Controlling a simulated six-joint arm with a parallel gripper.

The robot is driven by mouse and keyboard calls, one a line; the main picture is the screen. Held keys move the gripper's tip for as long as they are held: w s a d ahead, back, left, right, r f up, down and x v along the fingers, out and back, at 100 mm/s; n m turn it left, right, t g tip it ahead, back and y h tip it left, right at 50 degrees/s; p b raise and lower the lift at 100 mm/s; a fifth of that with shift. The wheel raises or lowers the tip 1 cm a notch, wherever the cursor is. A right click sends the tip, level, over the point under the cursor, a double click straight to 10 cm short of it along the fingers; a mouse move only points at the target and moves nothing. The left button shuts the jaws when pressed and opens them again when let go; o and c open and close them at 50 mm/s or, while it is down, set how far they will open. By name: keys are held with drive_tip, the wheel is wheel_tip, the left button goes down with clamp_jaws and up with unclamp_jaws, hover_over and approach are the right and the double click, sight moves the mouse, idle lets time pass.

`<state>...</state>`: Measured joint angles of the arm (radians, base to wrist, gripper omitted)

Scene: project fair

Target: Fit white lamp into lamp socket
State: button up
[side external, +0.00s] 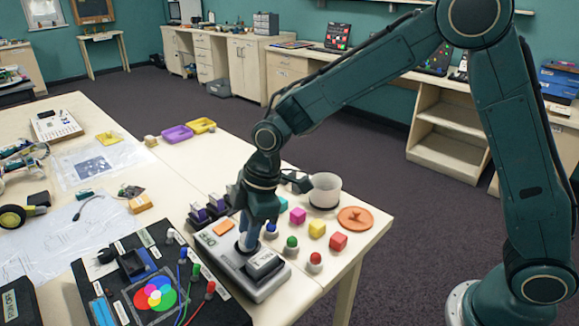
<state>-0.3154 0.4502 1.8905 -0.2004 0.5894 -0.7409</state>
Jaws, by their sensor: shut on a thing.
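My gripper (250,236) points down over a grey device (267,290) near the table's front edge. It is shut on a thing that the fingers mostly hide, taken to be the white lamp. A pale ring (242,250) on the device lies right at the fingertips and looks like the lamp socket. I cannot tell whether the lamp is in the socket or just above it. A dark block with a pale label (264,262) sits on the device, right of the fingers.
Red (315,261), green (291,242) and blue (271,229) domed pieces stand close on the right, with coloured cubes behind. A black board (112,265) with wires is at left.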

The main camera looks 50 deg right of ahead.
drive_tip(key=shift+f, duration=0.15)
drive_tip(key=o, duration=1.4)
drive_tip(key=shift+r, duration=3.5)
drive_tip(key=s+d+r+m+t+h, duration=0.1)
drive_tip(key=s+d+r+m+t, duration=0.1)
drive_tip(key=s+d+r+m, duration=0.6)
drive_tip(key=s+d+m, duration=0.2)
drive_tip(key=s+d, duration=0.1)
drive_tip(key=s, duration=0.2)
drive_tip(key=s+d+m+t+h, duration=0.1)
drive_tip(key=s+d, duration=0.3)
drive_tip(key=s, duration=0.2)
drive_tip(key=s+d+r+m+t, duration=0.1)
drive_tip(key=s+d+m, duration=0.1)
drive_tip(key=s+d, duration=0.2)
drive_tip(key=shift+s+m+h, duration=0.3)
drive_tip(key=shift+s, duration=0.95)
